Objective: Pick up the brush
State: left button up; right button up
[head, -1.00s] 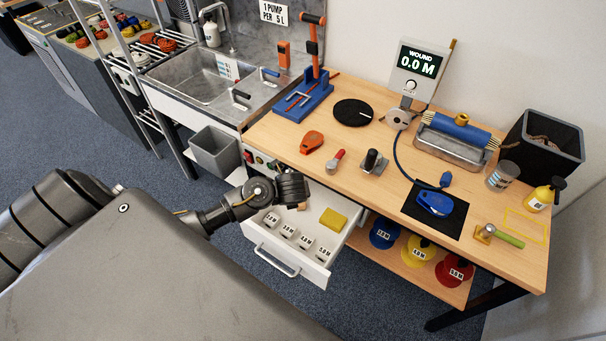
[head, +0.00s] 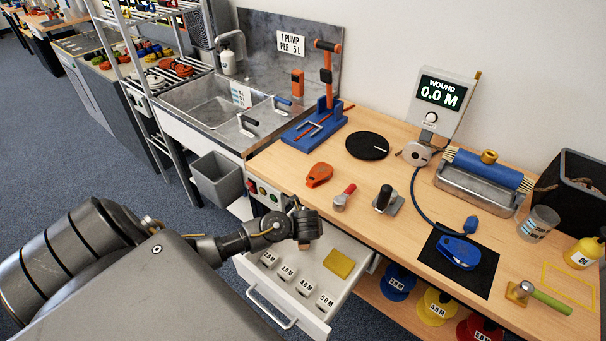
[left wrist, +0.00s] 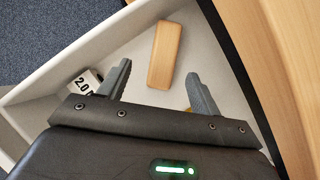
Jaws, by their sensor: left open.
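A plain wooden block (left wrist: 165,55) lies in the open white drawer, seen from above in the left wrist view. It looks like the back of the brush, but no bristles show. In the head view it is mostly hidden by my left gripper (head: 306,228), which points down over the back left part of the drawer (head: 285,312). In the left wrist view the two fingers of my left gripper (left wrist: 160,88) are spread and empty. The near end of the block shows between the fingertips; I cannot tell the height gap. My right gripper is not in view.
The drawer also holds a yellow sponge (head: 339,263) and several labelled white blocks (head: 305,286). The tabletop edge (left wrist: 285,60) lies close on the right in the wrist view. On the bench stand a blue clamp stand (head: 315,125) and a counter display (head: 441,95).

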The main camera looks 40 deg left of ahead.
pick_arm(q)
jog(key=x, duration=0.2)
jog(key=shift+w+f, duration=0.15)
jog(key=shift+f, duration=0.1)
jog(key=x, duration=0.4)
jog(key=shift+w+a+f, duration=0.1)
jog(key=shift+w+f, duration=0.15)
jog(key=shift+w, duration=0.2)
jog(key=shift+f, duration=0.1)
jog(key=shift+f, duration=0.25)
jog(key=c, duration=1.2)
jog(key=shift+o, duration=0.2)
jog(key=shift+r, duration=0.15)
